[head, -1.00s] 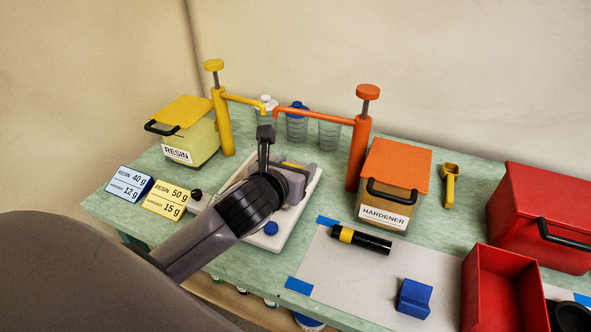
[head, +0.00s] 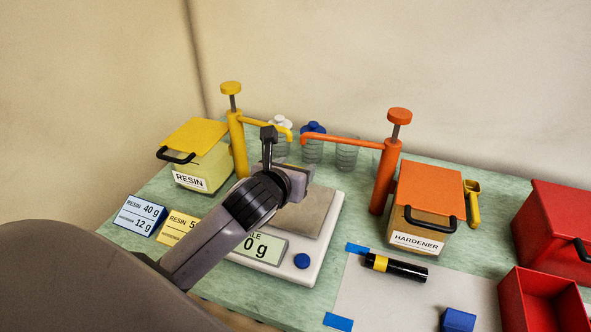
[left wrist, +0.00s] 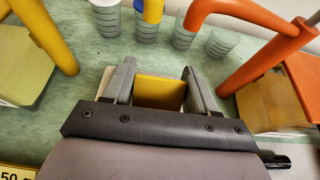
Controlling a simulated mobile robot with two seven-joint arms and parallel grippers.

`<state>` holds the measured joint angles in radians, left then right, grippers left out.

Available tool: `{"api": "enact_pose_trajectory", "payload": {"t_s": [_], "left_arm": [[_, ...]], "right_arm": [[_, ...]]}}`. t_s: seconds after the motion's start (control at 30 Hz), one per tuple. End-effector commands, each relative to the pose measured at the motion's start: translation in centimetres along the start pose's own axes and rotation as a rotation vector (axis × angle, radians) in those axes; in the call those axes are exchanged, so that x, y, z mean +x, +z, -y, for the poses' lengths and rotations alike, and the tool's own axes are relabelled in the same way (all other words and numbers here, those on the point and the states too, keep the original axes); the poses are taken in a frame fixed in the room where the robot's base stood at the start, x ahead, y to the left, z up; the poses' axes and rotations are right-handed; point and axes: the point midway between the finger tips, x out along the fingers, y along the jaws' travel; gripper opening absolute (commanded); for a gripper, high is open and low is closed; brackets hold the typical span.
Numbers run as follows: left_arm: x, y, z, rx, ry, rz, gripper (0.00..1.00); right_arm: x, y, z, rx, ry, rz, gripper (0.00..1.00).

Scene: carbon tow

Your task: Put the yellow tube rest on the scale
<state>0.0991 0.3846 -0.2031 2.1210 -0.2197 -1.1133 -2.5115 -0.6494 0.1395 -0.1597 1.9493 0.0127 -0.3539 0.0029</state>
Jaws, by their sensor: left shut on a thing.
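My left gripper (head: 292,172) is over the back part of the white scale (head: 318,255). In the left wrist view its two fingers (left wrist: 158,72) are shut on the yellow tube rest (left wrist: 160,92), which shows as a yellow block between them. In the head view the gripper hides most or all of the rest. The scale's grey plate (head: 318,212) looks bare in front and to the right of the gripper. The display (head: 258,247) is partly covered by my arm and shows "0 g". I cannot tell whether the rest touches the plate. My right gripper is not in view.
A yellow pump (head: 238,145) and an orange pump (head: 385,175) stand behind and beside the scale, their spouts near cups (head: 312,150). The hardener box (head: 425,205), black tube (head: 396,267), blue block (head: 459,320) and red bins (head: 540,305) are to the right.

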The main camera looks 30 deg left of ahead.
Motion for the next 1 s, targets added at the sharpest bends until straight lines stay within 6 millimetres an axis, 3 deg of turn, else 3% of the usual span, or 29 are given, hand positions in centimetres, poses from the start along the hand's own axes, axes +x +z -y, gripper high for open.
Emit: {"api": "enact_pose_trajectory", "payload": {"t_s": [0.27, 0.7, 1.0], "left_arm": [[0.3, -0.6, -0.1, -0.004, 0.002, -0.004, 0.22], [2.2, -5.2, -0.1, -0.004, 0.001, -0.002, 0.22], [2.7, -6.2, -0.1, -0.002, 0.002, -0.001, 0.22]], "right_arm": [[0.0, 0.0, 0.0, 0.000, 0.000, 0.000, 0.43], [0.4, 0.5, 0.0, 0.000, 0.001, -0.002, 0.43], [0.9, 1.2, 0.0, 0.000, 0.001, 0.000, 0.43]]}}
